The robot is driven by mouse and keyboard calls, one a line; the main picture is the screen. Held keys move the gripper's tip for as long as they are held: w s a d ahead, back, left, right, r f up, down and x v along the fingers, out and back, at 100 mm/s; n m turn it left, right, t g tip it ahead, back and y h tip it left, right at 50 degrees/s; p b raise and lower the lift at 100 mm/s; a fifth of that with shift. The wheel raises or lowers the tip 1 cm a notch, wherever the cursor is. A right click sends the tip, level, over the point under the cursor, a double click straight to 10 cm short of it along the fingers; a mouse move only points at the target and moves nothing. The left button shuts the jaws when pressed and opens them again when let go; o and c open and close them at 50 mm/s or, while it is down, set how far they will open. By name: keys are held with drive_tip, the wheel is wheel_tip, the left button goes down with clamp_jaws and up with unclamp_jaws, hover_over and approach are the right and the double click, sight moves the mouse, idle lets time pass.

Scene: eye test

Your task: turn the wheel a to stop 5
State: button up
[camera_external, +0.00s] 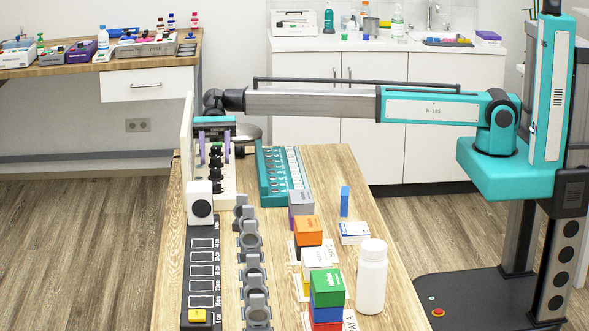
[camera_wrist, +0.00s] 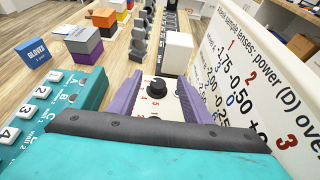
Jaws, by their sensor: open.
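Several black wheels stand in a row on a narrow white panel (camera_external: 229,187) at the far left of the wooden table. My gripper (camera_external: 214,157) is over the far part of this row, its two purple fingers apart and pointing down. In the wrist view one black wheel (camera_wrist: 157,87) with a pointer mark shows between the fingers of my gripper (camera_wrist: 158,82), with red numbers around it on the white panel (camera_wrist: 168,106). A second wheel is mostly hidden behind my gripper's body. I cannot tell which wheel is a, nor read its stop. The gripper holds nothing.
A white lens chart (camera_wrist: 248,80) stands upright close on the right in the wrist view. A teal numbered rack (camera_external: 273,190) is right of the panel. A white block (camera_external: 200,205), grey ring holders (camera_external: 252,272), stacked boxes (camera_external: 327,287) and a white bottle (camera_external: 372,280) stand nearer.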

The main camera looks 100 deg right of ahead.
drive_tip(key=shift+r+p, duration=1.45)
drive_tip(key=shift+r, duration=0.3)
drive_tip(key=m+t+p, duration=0.2)
drive_tip(key=t+p, duration=0.1)
drive_tip(key=p, duration=0.2)
approach(216, 182)
drive_tip(key=v, duration=0.2)
drive_tip(key=r+v, duration=0.1)
drive_tip(key=v, duration=0.1)
drive_tip(key=shift+s+d+r, duration=0.1)
drive_tip(key=shift+s+d, duration=0.05)
drive_tip(key=shift+s, duration=0.05)
drive_tip(key=shift+d+f, duration=0.25)
drive_tip(key=shift+d, duration=0.05)
drive_tip(key=p+x, duration=0.2)
drive_tip(key=x, duration=1.1)
drive_tip(key=shift+w+a+f+p, duration=0.2)
drive_tip(key=shift+a+f+p, duration=0.1)
drive_tip(key=shift+p, duration=0.05)
